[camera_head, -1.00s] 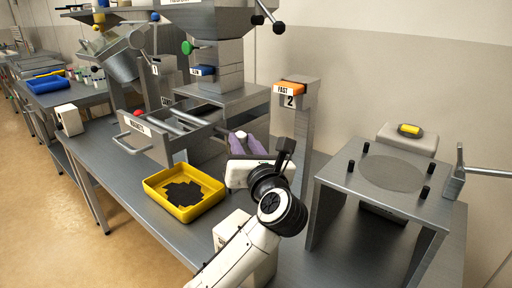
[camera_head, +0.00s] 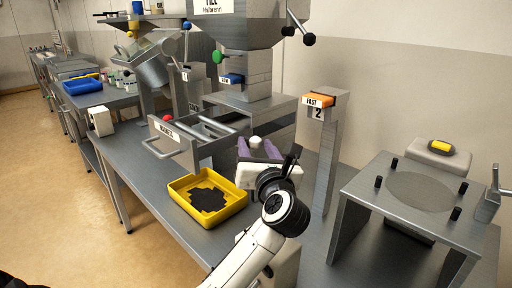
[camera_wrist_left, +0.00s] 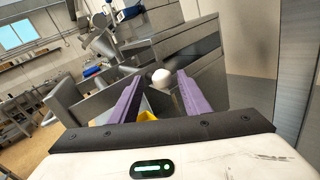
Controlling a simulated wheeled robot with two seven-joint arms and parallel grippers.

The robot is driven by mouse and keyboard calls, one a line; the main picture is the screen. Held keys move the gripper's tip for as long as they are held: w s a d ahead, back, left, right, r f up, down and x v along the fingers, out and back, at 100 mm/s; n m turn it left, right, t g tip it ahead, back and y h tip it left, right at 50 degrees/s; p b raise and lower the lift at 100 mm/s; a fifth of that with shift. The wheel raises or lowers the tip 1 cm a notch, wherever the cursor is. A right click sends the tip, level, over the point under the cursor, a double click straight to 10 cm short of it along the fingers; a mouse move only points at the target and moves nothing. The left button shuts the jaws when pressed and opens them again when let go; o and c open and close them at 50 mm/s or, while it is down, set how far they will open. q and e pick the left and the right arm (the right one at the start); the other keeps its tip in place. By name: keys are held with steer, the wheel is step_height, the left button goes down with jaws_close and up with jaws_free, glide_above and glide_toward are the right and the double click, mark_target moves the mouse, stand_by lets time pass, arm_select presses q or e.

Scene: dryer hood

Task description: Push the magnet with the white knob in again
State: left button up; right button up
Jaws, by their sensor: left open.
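The white knob (camera_head: 255,142) of a magnet shows between the purple fingers of my left gripper (camera_head: 257,149), at the right of the magnet drawer (camera_head: 173,133). In the left wrist view the white knob (camera_wrist_left: 161,77) lies ahead, between the tips of the open left gripper (camera_wrist_left: 158,84). I cannot tell whether the fingers touch it. The rod behind the knob is hidden. Metal magnet rods (camera_head: 208,125) lie across the drawer, and a red knob (camera_head: 167,116) sits at its far left. My right gripper is not in view.
A yellow tray (camera_head: 188,208) with dark contents stands on the bench before the drawer. A grey post with an orange switch (camera_head: 319,100) rises right of my left gripper. A metal stand (camera_head: 385,195) is further right. Bare bench lies left of the tray.

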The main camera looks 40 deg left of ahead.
arm_select(q)
steer(key=v, duration=1)
steer(key=shift+s+f, duration=0.1)
steer(key=shift+s, duration=0.05)
